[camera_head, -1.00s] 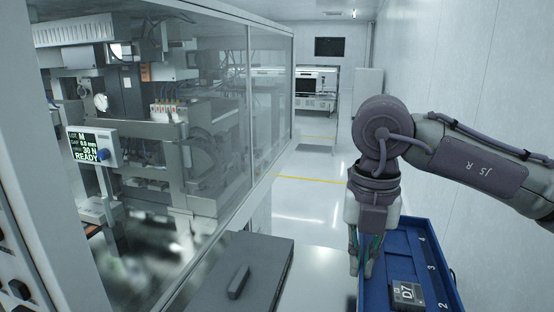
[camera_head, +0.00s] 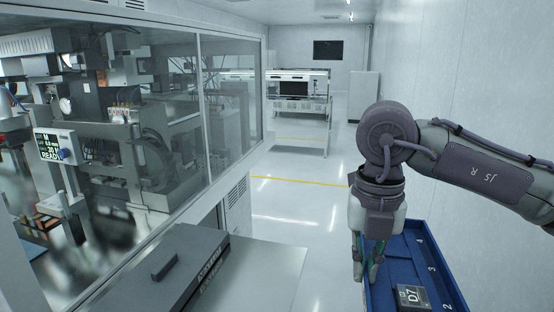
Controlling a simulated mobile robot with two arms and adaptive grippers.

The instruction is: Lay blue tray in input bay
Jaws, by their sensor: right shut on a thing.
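The blue tray (camera_head: 378,298) shows at the bottom right, cut off by the lower edge. It has a raised rim and the marks 2, 3 and 4 along its right side. A dark block marked D7 (camera_head: 413,297) lies in it. My right gripper (camera_head: 366,275) points down at the tray's left rim and is shut on it; the fingertips partly hide the contact. My left gripper is out of view. I cannot tell for sure which part is the input bay.
A glass-walled machine (camera_head: 130,130) with a READY display (camera_head: 56,147) fills the left. A dark grey lid with a handle (camera_head: 165,265) and a bare light metal surface (camera_head: 255,275) lie in front. Open floor (camera_head: 300,205) lies beyond; a white wall (camera_head: 470,90) bounds the right.

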